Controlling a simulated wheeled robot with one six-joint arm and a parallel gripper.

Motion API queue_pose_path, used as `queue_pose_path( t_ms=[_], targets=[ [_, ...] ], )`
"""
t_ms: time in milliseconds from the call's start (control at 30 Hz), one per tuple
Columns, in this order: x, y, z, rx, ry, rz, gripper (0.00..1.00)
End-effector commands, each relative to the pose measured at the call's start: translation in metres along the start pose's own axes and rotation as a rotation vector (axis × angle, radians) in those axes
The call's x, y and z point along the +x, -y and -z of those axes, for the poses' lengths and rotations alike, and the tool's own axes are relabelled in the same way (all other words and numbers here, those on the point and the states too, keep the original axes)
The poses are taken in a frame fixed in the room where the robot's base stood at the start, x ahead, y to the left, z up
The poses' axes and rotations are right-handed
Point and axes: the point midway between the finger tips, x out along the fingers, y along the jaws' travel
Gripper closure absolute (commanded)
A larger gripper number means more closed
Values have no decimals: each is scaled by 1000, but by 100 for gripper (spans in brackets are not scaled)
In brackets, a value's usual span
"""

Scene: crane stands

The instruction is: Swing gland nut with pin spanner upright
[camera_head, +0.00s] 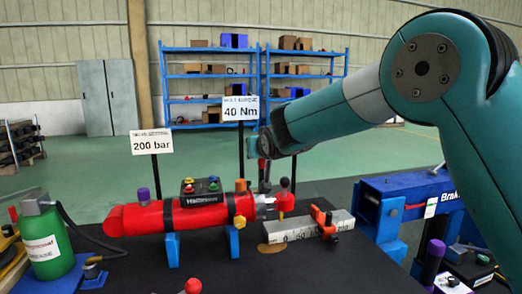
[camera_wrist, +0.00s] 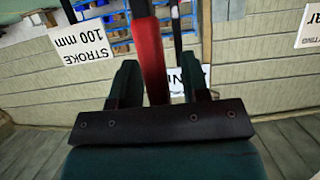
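A red hydraulic cylinder (camera_head: 185,217) lies level on blue supports. Its right end, with the gland nut (camera_head: 264,207), is small and partly hidden, so the nut's pin holes cannot be made out. My gripper (camera_head: 266,150) is above that end, over a thin dark upright piece that may be the spanner. In the wrist view, a red bar (camera_wrist: 150,62), which looks like the spanner handle, runs between the fingers of my gripper (camera_wrist: 158,82). The bar is close to the left finger. A gap shows between it and the right finger.
A scale block (camera_head: 305,228) with an orange slider stands right of the cylinder. A blue vise-like fixture (camera_head: 400,205) is further right. A green bottle (camera_head: 48,240) with a hose stands at left. Signs reading 200 bar (camera_head: 152,142) and 40 Nm (camera_head: 241,108) rise behind.

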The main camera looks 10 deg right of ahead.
Motion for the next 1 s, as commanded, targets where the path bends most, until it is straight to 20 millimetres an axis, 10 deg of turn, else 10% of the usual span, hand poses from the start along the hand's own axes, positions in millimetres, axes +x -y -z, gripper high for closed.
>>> queue_pose_path(
  t_ms=[433,1000],
  targets=[
    [-14,0,-1,0,2,0,55],
    [-147,1,-1,1,1,3,55]
  ],
)
